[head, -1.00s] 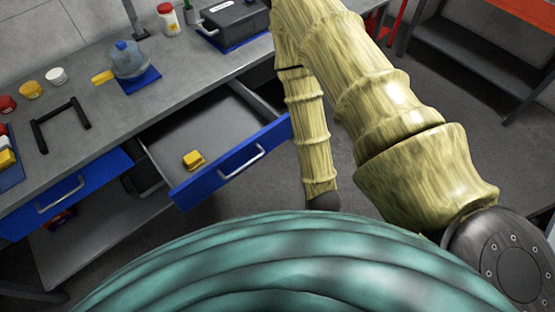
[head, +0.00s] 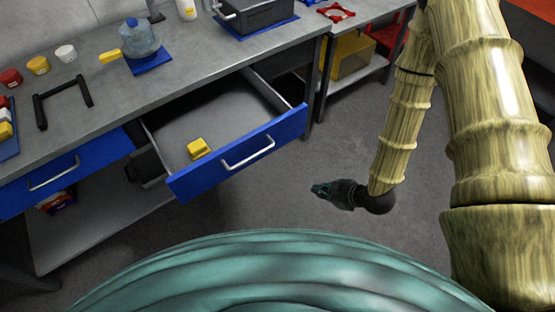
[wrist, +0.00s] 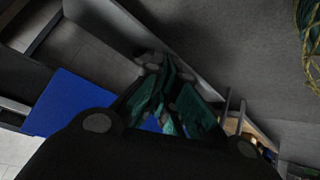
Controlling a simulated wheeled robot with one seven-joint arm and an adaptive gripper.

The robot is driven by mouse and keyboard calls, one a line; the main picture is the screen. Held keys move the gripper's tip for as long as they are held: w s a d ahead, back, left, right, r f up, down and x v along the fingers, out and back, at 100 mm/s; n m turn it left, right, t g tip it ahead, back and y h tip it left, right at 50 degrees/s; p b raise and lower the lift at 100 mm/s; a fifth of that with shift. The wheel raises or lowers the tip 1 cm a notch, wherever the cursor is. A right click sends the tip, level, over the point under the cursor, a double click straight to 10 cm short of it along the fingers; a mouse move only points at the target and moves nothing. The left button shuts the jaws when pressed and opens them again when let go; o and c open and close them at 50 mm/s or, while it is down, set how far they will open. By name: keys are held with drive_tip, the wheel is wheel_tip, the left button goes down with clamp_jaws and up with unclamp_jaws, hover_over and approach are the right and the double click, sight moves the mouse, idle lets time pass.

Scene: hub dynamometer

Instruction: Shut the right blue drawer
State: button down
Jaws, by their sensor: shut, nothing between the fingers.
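The right blue drawer (head: 284,136) stands pulled out from under the grey workbench in the head view. Its front has a silver handle (head: 248,152), and a yellow block (head: 199,149) lies inside it. My gripper (head: 322,189) is to the right of the drawer front and apart from it, over the floor. Its fingers are together and hold nothing. In the wrist view the gripper's teal fingers (wrist: 167,98) show in the middle, with a blue panel (wrist: 68,103) at left; I cannot tell for sure which panel this is.
A left blue drawer (head: 60,180) sits under the same bench (head: 110,75). On the bench top are a blue-capped jug (head: 139,40), a black frame (head: 62,100) and a dark case (head: 262,14). The floor (head: 290,215) in front of the right drawer is clear.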

drive_tip(key=w+a+r+n+g+y+b, duration=0.1)
drive_tip(key=w+r+n+y+b, duration=0.2)
drive_tip(key=n+y+b, duration=0.55)
drive_tip(key=w+a+r+n+g+y+b, duration=0.1)
drive_tip(key=w+r+n+y+b, duration=0.25)
drive_tip(key=n, duration=0.95)
drive_tip(key=h+p, duration=0.1)
approach(260, 148)
drive_tip(key=s+a, duration=0.2)
drive_tip(key=s, duration=0.1)
drive_tip(key=w+a, duration=0.1)
drive_tip(key=w, duration=0.1)
drive_tip(key=w+a, duration=0.1)
drive_tip(key=shift+w+a, duration=0.4)
drive_tip(key=shift+w, duration=0.1)
